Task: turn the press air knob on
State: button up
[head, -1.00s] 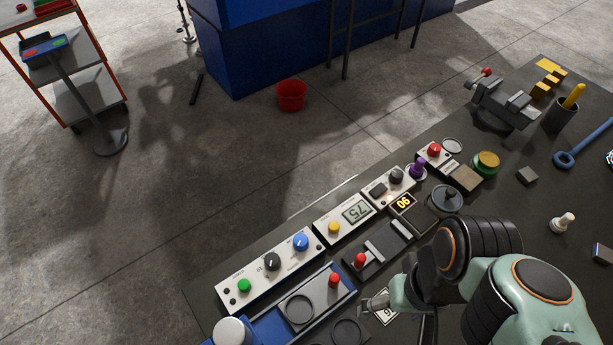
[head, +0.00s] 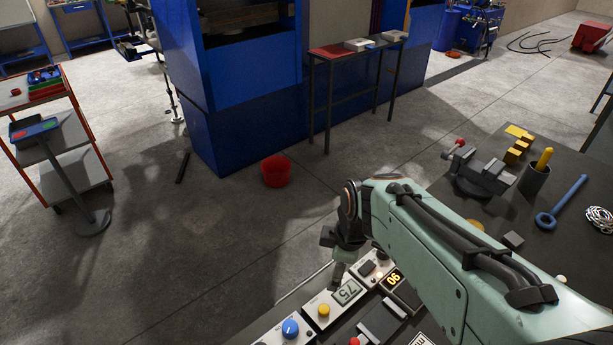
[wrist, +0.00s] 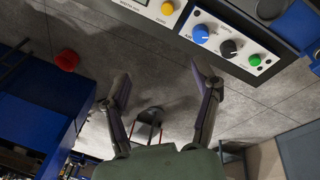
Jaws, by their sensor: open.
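A white control panel with a blue knob (head: 290,328) is at the bottom of the head view, cut off by the frame. The wrist view shows this panel (wrist: 268,50) at upper right, with the blue knob (wrist: 201,33), a black knob (wrist: 228,48) and a green button (wrist: 254,60). In the head view my gripper (head: 338,276) hangs by the display panel, touching nothing that I can make out.
A red-handled device (head: 380,322) is in front. My arm hides much of the bench. A red bucket (head: 275,170) stands on open floor beyond.

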jog(key=w+a+f+n+g, duration=0.1)
jog(key=a+f+n+g, duration=0.1)
jog(key=a+f, duration=0.45)
jog(key=n+g+h, duration=0.1)
jog(key=h, duration=0.1)
send_over(290, 326)
jog(key=f, duration=0.7)
jog(key=shift+w, duration=0.25)
jog(key=f, duration=0.6)
jog(key=shift+s+f, duration=0.15)
jog(key=shift+s, duration=0.05)
grip_shut()
